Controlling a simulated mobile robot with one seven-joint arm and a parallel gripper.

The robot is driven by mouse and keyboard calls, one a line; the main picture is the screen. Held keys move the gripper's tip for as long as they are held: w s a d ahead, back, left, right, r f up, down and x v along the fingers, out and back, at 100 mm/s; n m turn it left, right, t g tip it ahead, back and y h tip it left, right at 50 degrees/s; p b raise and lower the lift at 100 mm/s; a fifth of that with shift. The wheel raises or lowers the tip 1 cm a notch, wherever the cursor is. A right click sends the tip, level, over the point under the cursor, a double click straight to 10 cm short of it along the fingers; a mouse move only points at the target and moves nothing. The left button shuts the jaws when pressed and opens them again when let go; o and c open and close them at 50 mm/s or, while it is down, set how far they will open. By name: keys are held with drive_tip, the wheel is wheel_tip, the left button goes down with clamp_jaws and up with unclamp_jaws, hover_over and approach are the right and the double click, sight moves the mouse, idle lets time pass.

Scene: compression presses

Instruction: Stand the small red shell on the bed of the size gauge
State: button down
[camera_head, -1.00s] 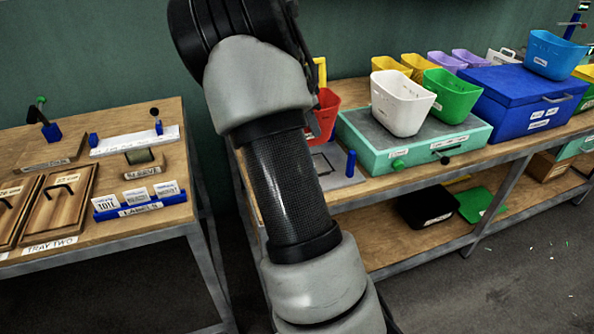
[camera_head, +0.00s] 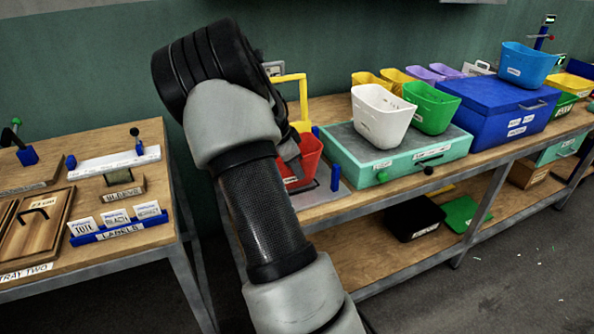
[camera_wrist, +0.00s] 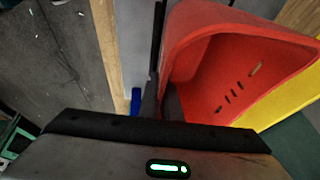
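The small red shell (camera_head: 308,157) is upright over the grey bed of the size gauge (camera_head: 325,196), partly hidden by my arm. I cannot tell whether its base touches the bed. The gauge has a yellow gate (camera_head: 304,93) and blue posts (camera_head: 335,177). My gripper (camera_head: 289,152) is at the shell's left side and appears shut on its wall.
A teal press (camera_head: 400,160) stands right of the gauge, carrying a white tub (camera_head: 381,116) and a green tub (camera_head: 431,108). A blue chest (camera_head: 500,105) is farther right. A separate left table holds a label rack (camera_head: 118,228) and wooden trays (camera_head: 35,232).

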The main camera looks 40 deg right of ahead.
drive_tip(key=shift+f, duration=0.1)
drive_tip(key=c, duration=2)
unclamp_jaws()
